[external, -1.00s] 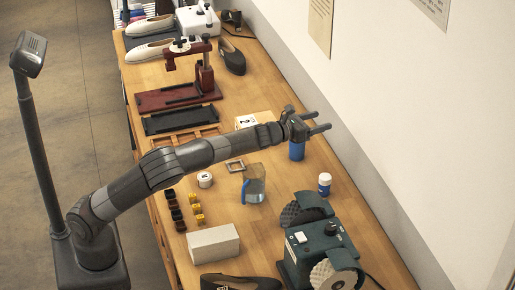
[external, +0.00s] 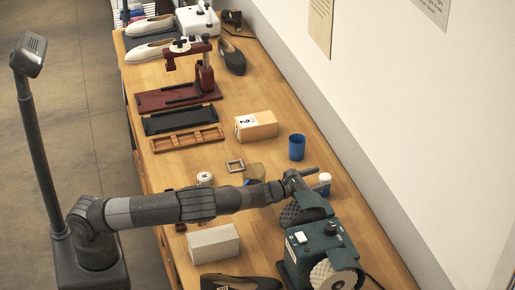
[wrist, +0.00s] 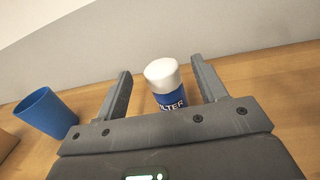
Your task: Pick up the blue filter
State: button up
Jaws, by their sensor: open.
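The blue filter is a small bottle with a white cap and a blue label, upright on the wooden bench (external: 272,109). It stands between the two open fingers in the wrist view (wrist: 166,88), slightly ahead of my gripper's palm. In the external view the filter (external: 325,184) is at the right of the bench, just beyond my gripper (external: 312,180), which partly covers it. My gripper is open, also seen in the wrist view (wrist: 163,85), with visible gaps on both sides of the bottle.
A blue cup (external: 297,147) stands behind, to the left of the filter in the wrist view. A green grinding machine (external: 325,250) is close in front of my gripper. A cardboard box (external: 262,127) lies farther back. The wall runs along the right edge.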

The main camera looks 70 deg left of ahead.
jog(key=shift+f, duration=0.15)
jog(key=shift+w+a, duration=0.15)
jog(key=shift+w, duration=1.1)
jog(key=shift+w+a, duration=0.1)
jog(key=shift+w, duration=1.15)
jog(key=shift+c, duration=0.3)
jog(key=c, duration=1.1)
